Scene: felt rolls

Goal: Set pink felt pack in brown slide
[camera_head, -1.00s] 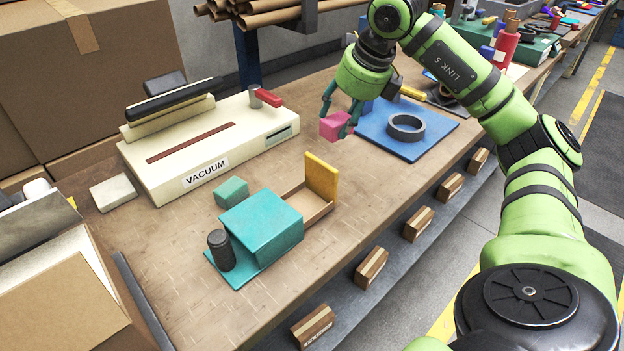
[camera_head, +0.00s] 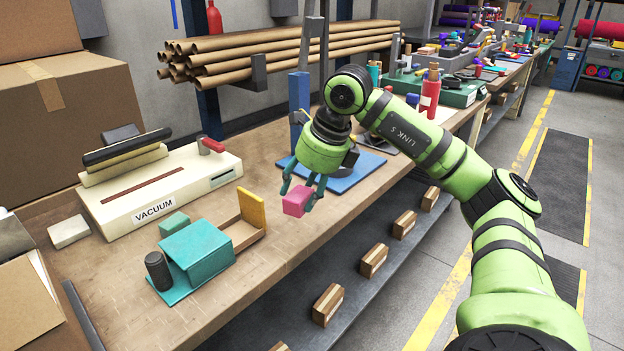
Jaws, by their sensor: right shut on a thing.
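The pink felt pack (camera_head: 296,200) is a small pink block held between the fingertips of my right gripper (camera_head: 302,192). The right gripper is shut on it, above the table's front part, to the right of the brown slide. The brown slide (camera_head: 241,233) is a shallow tray reaching out from the right of a teal box (camera_head: 198,253). A yellow panel (camera_head: 251,209) stands upright at its outer end. The part of the slide I can see looks empty. The pack is apart from the slide. My left gripper is not in view.
A black cylinder (camera_head: 157,269) and a green block (camera_head: 174,224) are beside the teal box. The vacuum machine (camera_head: 160,190) stands behind. A blue mat (camera_head: 347,181) lies partly behind my right gripper. Several small boxes stand on the shelf (camera_head: 345,300) below the table.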

